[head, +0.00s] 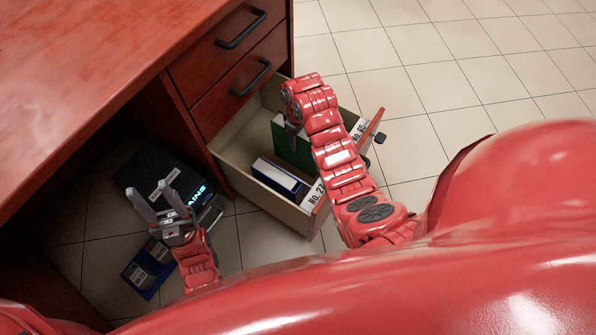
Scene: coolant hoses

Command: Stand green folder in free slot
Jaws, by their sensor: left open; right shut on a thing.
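The green folder (287,150) stands upright inside the open bottom drawer (229,159), partly hidden behind my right arm. My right gripper (293,128) is shut on it, reaching down into the drawer; its fingertips are mostly hidden by the arm. A blue folder with a white top edge (276,178) stands in the drawer nearer to me. I cannot make out the slot dividers or whether the green folder touches the drawer floor. My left gripper (153,203) is open and empty, outside the drawer to the left.
The red wooden desk (90,60) has two shut drawers with black handles (241,29) above the open one. Under it a black box (160,180) and blue boxes (148,268) lie on the floor near my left gripper. Tiled floor (450,80) at the right is clear.

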